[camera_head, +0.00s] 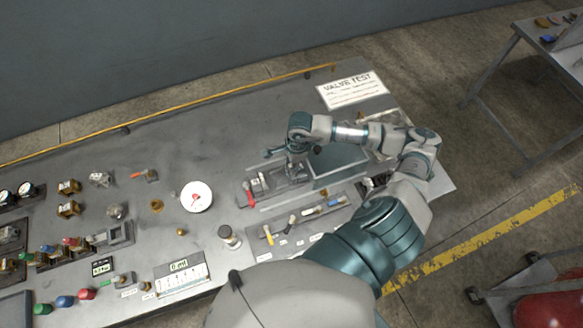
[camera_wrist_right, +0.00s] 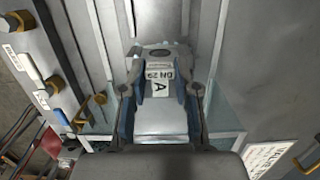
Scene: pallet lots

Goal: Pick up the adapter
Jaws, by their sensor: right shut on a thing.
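My right gripper (camera_head: 289,166) reaches over the bench from the right, above a grey rack of parts. In the right wrist view its two fingers (camera_wrist_right: 161,104) are shut on a grey piece with a white label (camera_wrist_right: 160,82) reading "A" and a DN size. I take this piece for the adapter. Its lower part is hidden, and I cannot tell whether it still touches the rack. In the head view the hand mostly hides it. My left gripper is not in view.
A teal-edged tray (camera_head: 338,167) lies right of the hand. A rack of coloured-handled tools (camera_head: 300,225) lies in front. A white round dish (camera_head: 196,196) and several fittings stand left. A "VALVE TEST" sheet (camera_head: 352,91) lies at the back, with bare bench left of it.

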